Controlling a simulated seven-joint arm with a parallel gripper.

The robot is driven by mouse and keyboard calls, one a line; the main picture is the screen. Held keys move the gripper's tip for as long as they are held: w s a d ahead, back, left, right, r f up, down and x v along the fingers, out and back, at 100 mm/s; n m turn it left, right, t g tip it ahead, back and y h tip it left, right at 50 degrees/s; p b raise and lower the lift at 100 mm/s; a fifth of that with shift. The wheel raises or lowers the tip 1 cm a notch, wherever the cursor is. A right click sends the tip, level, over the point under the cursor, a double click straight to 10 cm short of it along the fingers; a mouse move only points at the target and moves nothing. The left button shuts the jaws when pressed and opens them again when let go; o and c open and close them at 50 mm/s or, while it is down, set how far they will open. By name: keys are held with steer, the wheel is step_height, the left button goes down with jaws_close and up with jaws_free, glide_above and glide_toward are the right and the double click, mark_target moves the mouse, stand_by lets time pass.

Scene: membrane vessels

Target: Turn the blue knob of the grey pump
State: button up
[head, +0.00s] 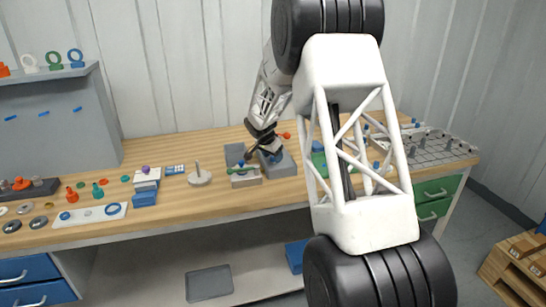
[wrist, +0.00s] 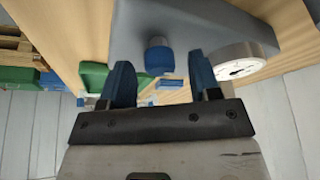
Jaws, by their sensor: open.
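The grey pump (wrist: 195,22) fills the top of the wrist view. Its blue knob (wrist: 159,56) sticks out toward my gripper (wrist: 162,78), and a round white dial (wrist: 245,62) sits at the right. My gripper is open, with one blue finger to the left of the knob and one to the right, and gaps show on both sides. The knob appears between the fingers or slightly beyond their tips; the exact depth I cannot tell. In the head view the grey pump (head: 286,168) stands on the bench under my gripper, which partly hides it.
A grey block with a green and blue fitting (head: 244,173) stands left of the pump. A white disc with a post (head: 199,177) is further left. A wire rack (head: 440,150) lies at the far right.

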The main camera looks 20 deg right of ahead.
steer(key=shift+d+f, duration=0.1)
steer(key=shift+f, duration=0.1)
steer(key=c, duration=0.9)
steer(key=shift+n, duration=0.4)
steer(key=n+y, duration=0.1)
steer(key=n, duration=0.2)
steer(key=n+t, duration=0.1)
steer(key=n, duration=0.2)
steer(key=shift+d+t+y, duration=0.1)
steer(key=shift+t+y, duration=0.2)
steer(key=shift+y, duration=0.1)
steer(key=shift+d+n+y, duration=0.1)
steer(key=shift+n+y, duration=0.55)
steer(key=shift+n, duration=0.95)
steer(key=shift+n+y, duration=0.65)
steer(key=shift+n, duration=0.95)
